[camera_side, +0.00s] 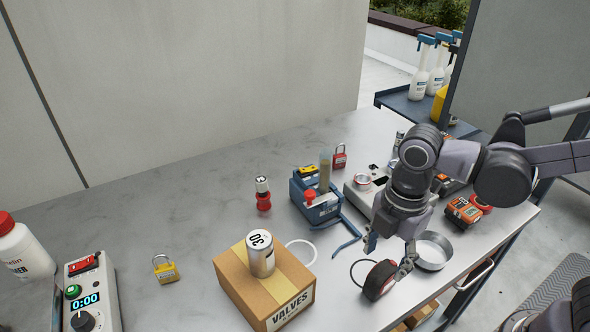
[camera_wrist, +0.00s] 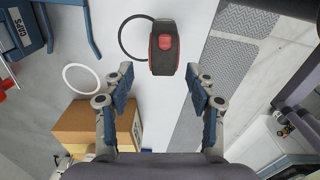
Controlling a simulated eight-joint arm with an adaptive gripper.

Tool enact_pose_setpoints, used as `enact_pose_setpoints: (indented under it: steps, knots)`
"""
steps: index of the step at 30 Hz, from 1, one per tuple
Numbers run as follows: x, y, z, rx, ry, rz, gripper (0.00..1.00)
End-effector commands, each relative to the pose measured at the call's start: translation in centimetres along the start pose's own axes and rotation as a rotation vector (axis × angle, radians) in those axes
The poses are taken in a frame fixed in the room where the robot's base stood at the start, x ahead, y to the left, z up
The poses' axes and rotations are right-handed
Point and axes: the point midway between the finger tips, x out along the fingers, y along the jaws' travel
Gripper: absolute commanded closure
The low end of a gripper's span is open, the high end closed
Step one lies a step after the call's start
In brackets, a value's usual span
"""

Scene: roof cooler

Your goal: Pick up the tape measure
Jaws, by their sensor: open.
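The tape measure (camera_side: 379,281) appears to be the black rounded case with red parts near the table's front edge. In the wrist view it (camera_wrist: 164,52) lies at the top centre, with a red button on its upper face. My gripper (camera_side: 388,256) is open and points down close to the tape measure, partly covering it in the side view. In the wrist view my gripper (camera_wrist: 159,80) has its two fingers apart with nothing between them, and the tape measure shows just beyond the fingertips, roughly in line with the gap.
A black ring (camera_wrist: 133,38) lies against the tape measure. A cardboard box (camera_side: 265,287) with a can (camera_side: 260,253) on top stands left. A metal bowl (camera_side: 433,251) sits close on the right. A blue caddy (camera_side: 316,195) is behind. The table edge is near.

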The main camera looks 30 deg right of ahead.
Motion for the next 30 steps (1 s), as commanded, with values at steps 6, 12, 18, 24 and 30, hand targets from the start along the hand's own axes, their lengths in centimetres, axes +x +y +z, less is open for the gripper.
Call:
enact_pose_setpoints:
  steps: [6,12,18,24,30]
  knots:
    - [2.6,-0.5,0.5,0.0,0.0,0.0,0.43]
    - [4.0,-0.5,0.5,0.0,0.0,0.001,0.43]
    - [4.2,-0.5,0.5,0.001,0.0,0.001,0.43]
    - [4.2,-0.5,0.5,0.001,0.0,0.001,0.69]
    - [4.2,-0.5,0.5,0.001,0.0,0.001,1.0]
